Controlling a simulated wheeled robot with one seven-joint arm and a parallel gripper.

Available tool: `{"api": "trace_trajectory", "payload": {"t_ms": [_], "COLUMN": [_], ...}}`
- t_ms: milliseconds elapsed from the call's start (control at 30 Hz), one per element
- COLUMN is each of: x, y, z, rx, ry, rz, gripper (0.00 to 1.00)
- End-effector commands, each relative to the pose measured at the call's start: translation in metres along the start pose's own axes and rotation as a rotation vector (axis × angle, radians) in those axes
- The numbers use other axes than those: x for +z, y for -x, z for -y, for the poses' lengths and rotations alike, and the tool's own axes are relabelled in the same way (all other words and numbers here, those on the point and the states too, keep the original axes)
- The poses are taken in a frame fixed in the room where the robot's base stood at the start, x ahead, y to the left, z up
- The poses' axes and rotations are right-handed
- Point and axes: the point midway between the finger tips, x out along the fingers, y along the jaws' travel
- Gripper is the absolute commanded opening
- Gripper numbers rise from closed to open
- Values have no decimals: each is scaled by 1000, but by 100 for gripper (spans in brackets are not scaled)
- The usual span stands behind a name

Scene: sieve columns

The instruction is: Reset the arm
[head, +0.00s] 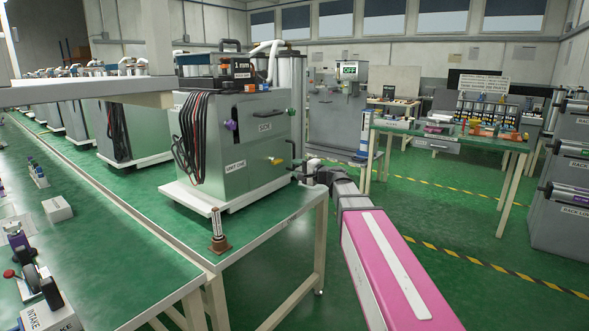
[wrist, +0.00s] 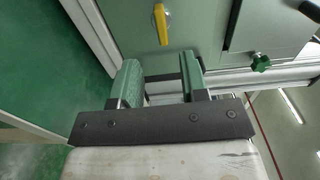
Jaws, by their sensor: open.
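My arm (head: 385,260), with a pink link, reaches forward from the lower right in the head view. My gripper (head: 298,172) is at its far end, small and partly hidden, close to the right side of the grey unit (head: 262,150). In the wrist view my gripper (wrist: 160,72) shows two green fingers standing apart, with no object held between them. Beyond the fingers is a pale green panel (wrist: 205,28) with a yellow handle (wrist: 161,24) and a green knob (wrist: 260,62). I cannot tell whether the fingers touch anything.
The unit stands on a green-topped bench (head: 265,225), with a small brown-based stand (head: 219,240) near its front edge. A grey overhead beam (head: 85,93) crosses at left. Another table (head: 455,140) and grey racks (head: 570,190) stand at right. Green floor between them is open.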

Motion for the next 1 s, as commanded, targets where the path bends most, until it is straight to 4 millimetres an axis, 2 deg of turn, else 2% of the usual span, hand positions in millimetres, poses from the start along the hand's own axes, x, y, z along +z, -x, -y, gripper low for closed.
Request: {"api": "trace_trajectory", "payload": {"t_ms": [233, 367, 467, 667, 800, 867, 1000], "x": [2, 12, 25, 56, 78, 88, 106], "y": [1, 9, 22, 65, 111, 134, 193], "z": [-4, -31, -67, -156, -220, -245, -295], "rx": [12, 90, 203, 498, 741, 848, 1099], "ry": [6, 44, 98, 221, 305, 338, 409], "rz": [3, 24, 56, 151, 237, 278, 373], "gripper": [40, 40, 40, 40, 40, 40, 40]}}
